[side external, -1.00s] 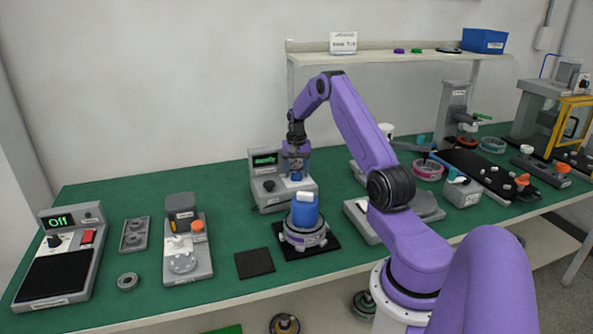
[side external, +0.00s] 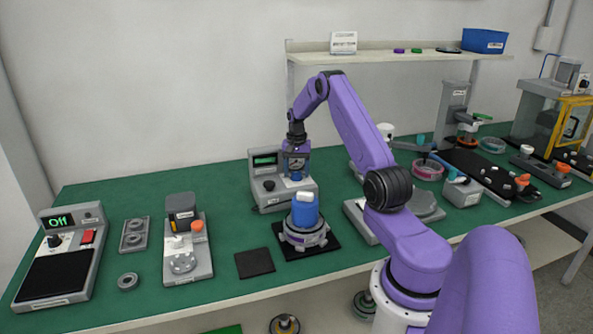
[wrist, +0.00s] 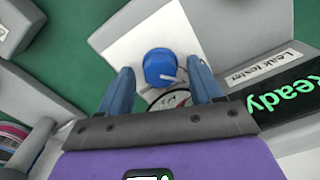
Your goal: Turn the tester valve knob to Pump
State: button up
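The leak tester (side external: 268,190) is a grey box on the green bench, with a small green-lit display; in the wrist view its label (wrist: 268,68) says "Leak tester" and its display (wrist: 285,98) says "Ready". Its blue valve knob (wrist: 160,67) has a white pointer mark toward the lower right of the wrist view. The knob's position labels cannot be read. My gripper (wrist: 161,70) is open, with its blue fingers to the left and right of the knob and gaps showing on both sides. In the side view my gripper (side external: 296,170) points down at the tester.
A round gauge (wrist: 168,99) is partly hidden behind my gripper in the wrist view. A hub motor with a blue cap (side external: 305,210) stands on a black mat just in front of the tester. A dark square pad (side external: 254,263) lies to its left.

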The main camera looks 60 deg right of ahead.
notch_tip(320, 180, up, 17)
jog(key=shift+r, duration=0.2)
dwell(0.6)
jog(key=n+t+h, duration=0.3)
jog(key=n+t, duration=0.1)
jog(key=n, duration=0.2)
send_near(298, 174)
jog(key=x, duration=0.9)
jog(key=shift+w+d, duration=0.45)
jog(key=c, duration=1.1)
